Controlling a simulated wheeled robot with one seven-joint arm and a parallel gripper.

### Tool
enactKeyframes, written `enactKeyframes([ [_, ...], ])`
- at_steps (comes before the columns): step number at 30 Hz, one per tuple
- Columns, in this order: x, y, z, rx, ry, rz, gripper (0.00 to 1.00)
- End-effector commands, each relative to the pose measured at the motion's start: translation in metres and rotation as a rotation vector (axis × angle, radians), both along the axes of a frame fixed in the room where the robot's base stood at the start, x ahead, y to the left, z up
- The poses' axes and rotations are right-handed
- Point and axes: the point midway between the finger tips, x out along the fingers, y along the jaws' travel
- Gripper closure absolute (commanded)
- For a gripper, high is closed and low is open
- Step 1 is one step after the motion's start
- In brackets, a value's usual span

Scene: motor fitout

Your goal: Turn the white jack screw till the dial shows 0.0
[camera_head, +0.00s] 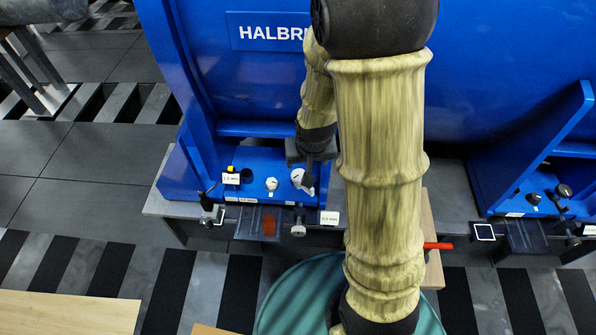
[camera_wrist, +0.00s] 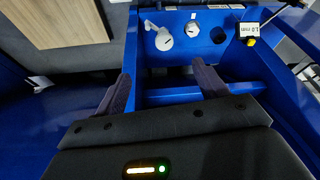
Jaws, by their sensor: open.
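A pale round knob on a short shaft, which looks like the white jack screw (camera_head: 298,230), sticks out at the front edge of the blue motor's foot. A small label (camera_head: 329,218) beside it is hard to read and seems to say 0.0 mm. Another label (camera_head: 231,178) reads 1.0 mm; it also shows in the wrist view (camera_wrist: 249,29). I cannot tell which is the dial's reading. My gripper (camera_head: 308,180) is over the foot, behind the knob. In the wrist view my gripper (camera_wrist: 162,85) is open and empty, with blue metal between its fingers.
Two white-topped fittings stand on the foot, one (camera_head: 271,184) left of my gripper and one (camera_head: 298,177) close by it. A black upright fitting (camera_head: 207,208) stands at the foot's left. A red handle (camera_head: 438,246) juts out right of my arm. A second blue foot (camera_head: 535,190) is at right.

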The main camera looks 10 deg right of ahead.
Motion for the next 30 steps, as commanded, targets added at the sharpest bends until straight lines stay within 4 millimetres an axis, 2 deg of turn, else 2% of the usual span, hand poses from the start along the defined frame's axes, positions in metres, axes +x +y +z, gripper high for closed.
enactKeyframes([
  [1,-0.010,-0.002,0.013,0.004,0.004,0.008,0.28],
  [6,-0.039,-0.003,0.036,0.005,0.039,0.049,0.28],
  [18,-0.081,-0.004,0.062,0.002,0.082,0.105,0.28],
  [24,-0.095,-0.003,0.069,0.000,0.097,0.123,0.28],
  [30,-0.078,-0.003,0.067,0.019,0.113,0.071,0.28],
])
